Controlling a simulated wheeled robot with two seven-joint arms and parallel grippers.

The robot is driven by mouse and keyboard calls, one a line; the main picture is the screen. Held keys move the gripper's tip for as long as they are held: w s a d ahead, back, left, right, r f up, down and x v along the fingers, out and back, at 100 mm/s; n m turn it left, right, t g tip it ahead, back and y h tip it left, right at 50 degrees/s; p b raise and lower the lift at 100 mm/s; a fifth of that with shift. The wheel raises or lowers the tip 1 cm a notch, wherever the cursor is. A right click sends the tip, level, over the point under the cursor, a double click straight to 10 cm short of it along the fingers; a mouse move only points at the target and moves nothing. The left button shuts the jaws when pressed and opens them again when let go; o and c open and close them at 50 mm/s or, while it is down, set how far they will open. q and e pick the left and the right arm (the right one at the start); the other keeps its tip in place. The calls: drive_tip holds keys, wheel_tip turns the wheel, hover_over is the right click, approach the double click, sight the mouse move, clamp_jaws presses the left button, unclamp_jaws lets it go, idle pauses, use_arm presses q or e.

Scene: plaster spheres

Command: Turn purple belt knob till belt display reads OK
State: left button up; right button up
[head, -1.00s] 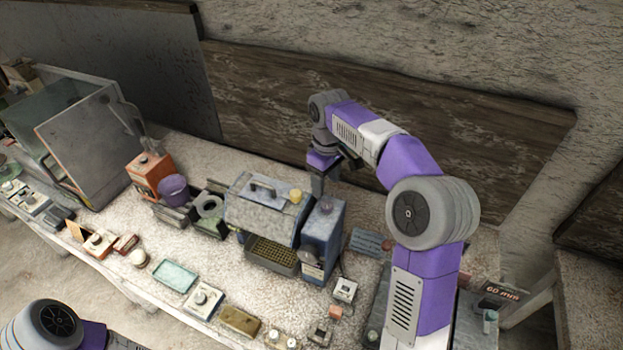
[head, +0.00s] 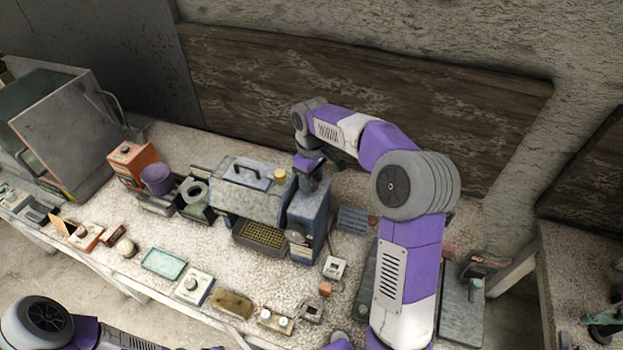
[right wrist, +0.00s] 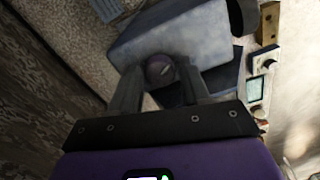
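The purple knob (right wrist: 160,69) sits on top of a blue-grey box (right wrist: 180,35), which also stands on the bench in the head view (head: 318,215). My right gripper (right wrist: 163,78) is over the box top, with one finger on each side of the knob. The fingers look apart from the knob, with small gaps. In the head view the right gripper (head: 310,178) hides the knob. No display reading OK can be made out. My left arm shows at the lower left of the head view, but its gripper is out of frame.
A grey machine (head: 247,196) with a yellow knob adjoins the box on the left. Small switch boxes, a teal tray (head: 164,262) and a brown block (head: 232,304) line the front edge.

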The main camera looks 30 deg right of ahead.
drive_tip(key=c, duration=0.7)
drive_tip(key=shift+r+n, duration=0.1)
drive_tip(key=shift+n, duration=0.3)
drive_tip(key=n+p, duration=0.2)
drive_tip(key=n, duration=0.1)
drive_tip(key=n+p, duration=0.2)
drive_tip(key=n, duration=0.3)
drive_tip(key=shift+p, duration=0.3)
drive_tip(key=shift+n, duration=0.3)
drive_tip(key=o, duration=1)
drive_tip(key=shift+o, duration=0.2)
